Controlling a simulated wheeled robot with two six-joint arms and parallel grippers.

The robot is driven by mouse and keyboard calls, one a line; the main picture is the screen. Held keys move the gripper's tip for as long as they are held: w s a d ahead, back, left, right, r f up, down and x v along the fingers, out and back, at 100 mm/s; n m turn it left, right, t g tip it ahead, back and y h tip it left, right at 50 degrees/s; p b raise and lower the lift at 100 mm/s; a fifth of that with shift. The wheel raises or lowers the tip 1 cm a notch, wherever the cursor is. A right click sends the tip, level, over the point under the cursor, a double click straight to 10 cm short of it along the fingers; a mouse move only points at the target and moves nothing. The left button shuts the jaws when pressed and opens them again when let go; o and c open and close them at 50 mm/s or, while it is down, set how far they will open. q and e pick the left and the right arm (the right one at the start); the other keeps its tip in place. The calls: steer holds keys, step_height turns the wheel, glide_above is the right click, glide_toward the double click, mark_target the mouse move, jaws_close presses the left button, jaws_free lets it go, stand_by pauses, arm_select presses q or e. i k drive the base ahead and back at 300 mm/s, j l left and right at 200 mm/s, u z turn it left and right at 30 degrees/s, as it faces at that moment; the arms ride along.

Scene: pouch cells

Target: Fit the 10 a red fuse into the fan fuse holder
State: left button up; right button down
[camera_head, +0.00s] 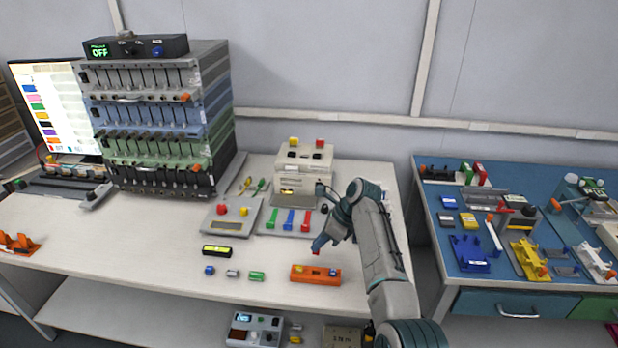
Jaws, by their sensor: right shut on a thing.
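My right gripper (320,245) hangs above the front part of the white bench, with its fingers pointing down. It is shut on a small red piece, the red fuse (316,253), of which only a tip shows below the fingers. Just below and in front lies an orange block (318,281) with a small yellow piece at its left and a small blue piece at its right. The fuse looks apart from the block. I cannot tell which object is the fan fuse holder. My left gripper is not in view.
A beige device (303,168) and a panel with green, blue and red bars (290,220) stand behind the gripper. A yellow-black block (216,251) and several small cylinders lie to the left. A tall rack (150,115) stands at the back left. A blue table (440,205) is at right.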

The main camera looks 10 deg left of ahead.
mark_target(292, 156)
steer(key=i+l+u, duration=0.25)
steer(key=i, duration=0.2)
steer(key=i+l+u, duration=0.2)
steer(key=i+l, duration=0.15)
steer(key=u, duration=1.2)
steer(key=i+l, duration=0.05)
steer(key=l, duration=0.05)
